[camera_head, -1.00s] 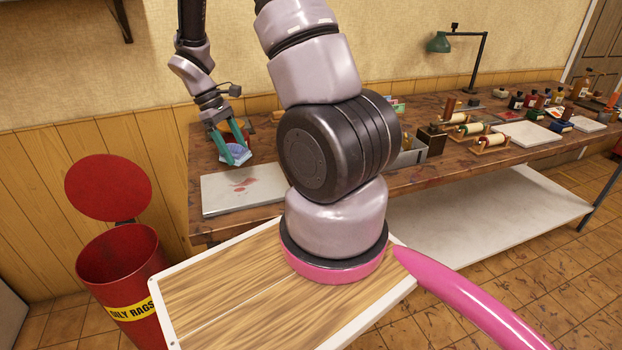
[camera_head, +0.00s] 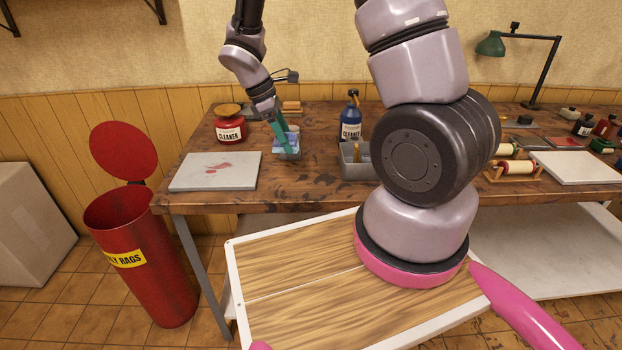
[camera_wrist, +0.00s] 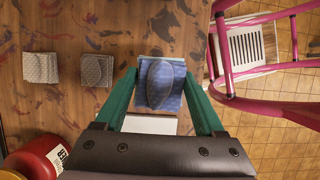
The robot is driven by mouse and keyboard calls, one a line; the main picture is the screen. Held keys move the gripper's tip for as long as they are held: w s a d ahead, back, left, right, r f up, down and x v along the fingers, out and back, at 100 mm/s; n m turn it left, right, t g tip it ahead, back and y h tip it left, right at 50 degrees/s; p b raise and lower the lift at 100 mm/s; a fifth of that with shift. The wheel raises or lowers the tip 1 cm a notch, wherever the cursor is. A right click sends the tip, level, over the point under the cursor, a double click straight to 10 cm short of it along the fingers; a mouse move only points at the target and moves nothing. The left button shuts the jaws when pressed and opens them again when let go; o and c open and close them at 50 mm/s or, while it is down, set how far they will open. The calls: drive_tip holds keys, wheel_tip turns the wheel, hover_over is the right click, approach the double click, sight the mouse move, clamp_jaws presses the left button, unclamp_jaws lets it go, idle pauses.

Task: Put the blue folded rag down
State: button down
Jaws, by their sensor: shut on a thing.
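The blue folded rag (camera_head: 286,142) is between the teal fingers of my gripper (camera_head: 280,137), over the workbench to the right of a stained pale slab. In the wrist view the rag (camera_wrist: 172,98) shows a dark oval patch and a blue checked side. The fingers of my gripper (camera_wrist: 160,84) close on it from both sides. I cannot tell whether its underside touches the bench.
Two grey folded rags (camera_wrist: 40,67) (camera_wrist: 97,70) lie beyond my gripper. The pale slab (camera_head: 215,172) is near left; a red bin (camera_head: 150,270) stands on the floor.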

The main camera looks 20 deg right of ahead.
hover_over(294, 180)
drive_tip(key=w, duration=0.1)
drive_tip(key=f, duration=0.5)
drive_tip(key=shift+a+f, duration=0.15)
drive_tip(key=shift+a, duration=0.25)
drive_tip(key=shift+f, duration=2.35)
drive_tip(key=shift+f, duration=0.2)
unclamp_jaws()
drive_tip(key=shift+f, duration=0.1)
drive_tip(key=shift+s, duration=0.1)
drive_tip(key=shift+s, duration=0.1)
drive_tip(key=shift+a, duration=0.1)
